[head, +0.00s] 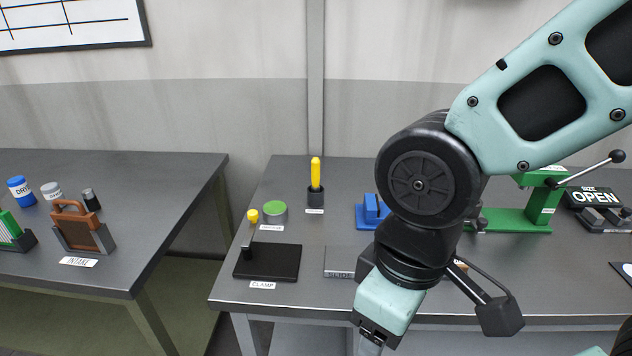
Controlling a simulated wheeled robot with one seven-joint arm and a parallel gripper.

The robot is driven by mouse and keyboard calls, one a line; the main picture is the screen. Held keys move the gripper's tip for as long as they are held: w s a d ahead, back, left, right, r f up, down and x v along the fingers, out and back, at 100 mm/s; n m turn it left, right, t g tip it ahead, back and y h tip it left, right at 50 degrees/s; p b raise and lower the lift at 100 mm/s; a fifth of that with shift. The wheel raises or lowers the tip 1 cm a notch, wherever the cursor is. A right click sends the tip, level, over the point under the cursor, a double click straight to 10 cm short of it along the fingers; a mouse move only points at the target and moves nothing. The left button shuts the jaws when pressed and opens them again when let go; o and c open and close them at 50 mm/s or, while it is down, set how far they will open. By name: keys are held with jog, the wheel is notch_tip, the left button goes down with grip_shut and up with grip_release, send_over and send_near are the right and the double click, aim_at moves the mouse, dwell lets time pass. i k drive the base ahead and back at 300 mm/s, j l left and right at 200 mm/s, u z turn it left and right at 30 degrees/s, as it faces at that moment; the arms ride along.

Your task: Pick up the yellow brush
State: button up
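The yellow brush (316,172) stands upright in a small black holder (315,197) at the back left of the right-hand workbench. Only its yellow upper part shows; its lower end is hidden inside the holder. My arm reaches down from the upper right, and its wrist is in front of the bench, to the right of and nearer than the brush. The fingers of my gripper are not visible; the wrist runs down to the bottom edge of the picture. Nothing of mine touches the brush.
Near the brush are a green-topped grey cylinder (275,211), a black clamp plate (267,263) with a yellow-knobbed lever (252,216), and a blue block (371,211). A green press (541,205) stands right. The left table (160,190) holds jars and a brown-handled item (82,229).

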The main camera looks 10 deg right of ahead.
aim_at(315, 161)
jog(key=i+u, duration=0.35)
jog(key=i+l+u, duration=0.15)
jog(key=u, duration=0.2)
jog(key=i+l+u, duration=0.2)
jog(key=i+u, duration=0.15)
